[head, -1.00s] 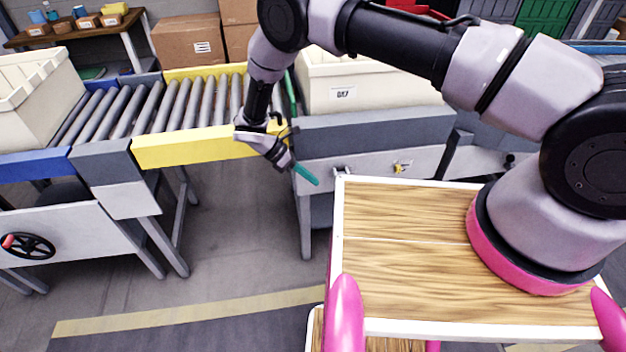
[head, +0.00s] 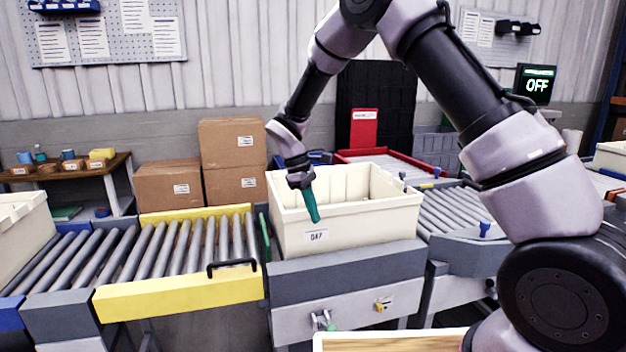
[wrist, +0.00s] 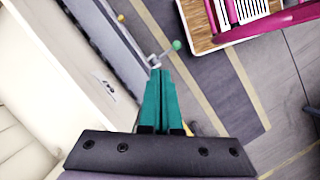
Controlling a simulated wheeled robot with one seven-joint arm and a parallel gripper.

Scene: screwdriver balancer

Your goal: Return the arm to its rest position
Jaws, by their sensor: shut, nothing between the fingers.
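My gripper (head: 311,206) has green fingers and hangs pointing down in the head view, in front of the cream bin (head: 345,236) labelled DA7 as far as I can read. The fingers are shut with nothing between them. In the wrist view the closed green fingers (wrist: 161,95) point at the floor beside the conveyor. A small lever with a green knob (wrist: 176,45) shows just beyond the fingertips in that view. It cannot be told whether the fingers touch anything, but they look apart from the bin.
A roller conveyor with a yellow side gate (head: 180,292) stands left of the bin. Cardboard boxes (head: 233,145) stand behind. A red-edged tray (head: 395,157) lies behind the bin. A screen (head: 537,84) reads OFF at the right.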

